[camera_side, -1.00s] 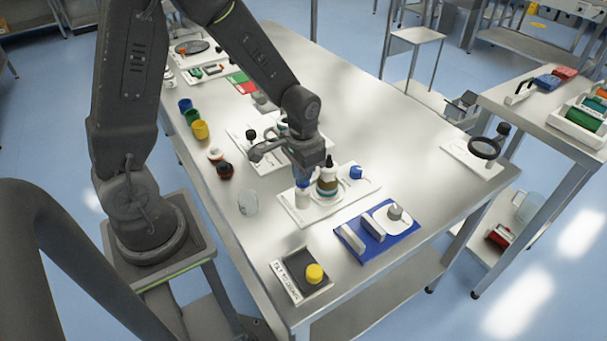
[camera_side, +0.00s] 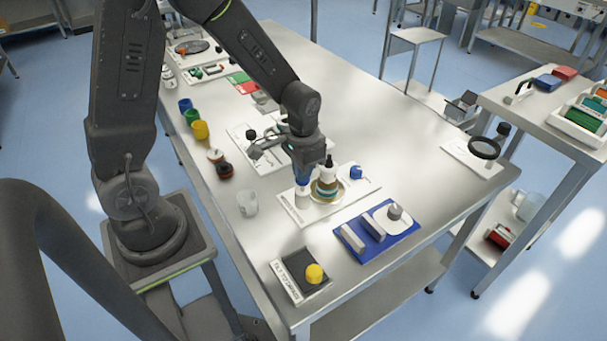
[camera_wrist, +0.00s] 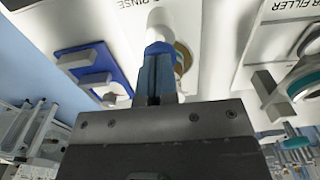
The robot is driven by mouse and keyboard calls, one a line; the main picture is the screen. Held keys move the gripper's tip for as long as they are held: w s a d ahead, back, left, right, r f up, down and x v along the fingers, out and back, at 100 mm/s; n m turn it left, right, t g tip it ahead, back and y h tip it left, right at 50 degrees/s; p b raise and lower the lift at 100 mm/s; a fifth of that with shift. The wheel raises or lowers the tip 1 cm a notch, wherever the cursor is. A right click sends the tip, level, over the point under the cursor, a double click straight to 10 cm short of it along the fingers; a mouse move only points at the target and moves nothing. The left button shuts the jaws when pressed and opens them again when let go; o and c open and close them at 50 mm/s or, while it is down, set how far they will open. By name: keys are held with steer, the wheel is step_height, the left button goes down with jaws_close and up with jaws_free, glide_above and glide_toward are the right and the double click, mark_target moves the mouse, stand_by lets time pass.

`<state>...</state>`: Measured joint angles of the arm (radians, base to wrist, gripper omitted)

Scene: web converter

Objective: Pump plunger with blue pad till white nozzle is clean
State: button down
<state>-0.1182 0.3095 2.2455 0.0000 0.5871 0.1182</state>
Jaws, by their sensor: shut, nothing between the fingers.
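My gripper (camera_side: 303,182) is shut, with its blue fingers pointing down over a white board (camera_side: 346,202). The tips look to be at or touching the pad; the contact itself is hard to make out. Just right of the gripper in the side view, a bottle with a white upper part and black tip (camera_side: 328,168) stands over teal and brown bands. Whether this is the white nozzle, and how clean it is, I cannot tell.
A small blue item (camera_side: 356,171) lies on the right of the board. A clear beaker (camera_side: 247,203) stands to the left. A blue tray (camera_side: 375,248) with white-grey blocks and a board with a yellow knob (camera_side: 315,273) are nearer the camera. The right tabletop is mostly clear.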

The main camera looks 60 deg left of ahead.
steer(key=shift+r, duration=1.4)
steer(key=shift+r, duration=2.95)
steer(key=shift+r, duration=0.1)
steer(key=s+d+r+t, duration=0.4)
steer(key=s+r+t, duration=0.1)
steer(key=s+r, duration=0.6)
steer(key=shift+s+t, duration=0.3)
steer(key=shift+s, duration=0.45)
steer(key=shift+w+a, duration=0.1)
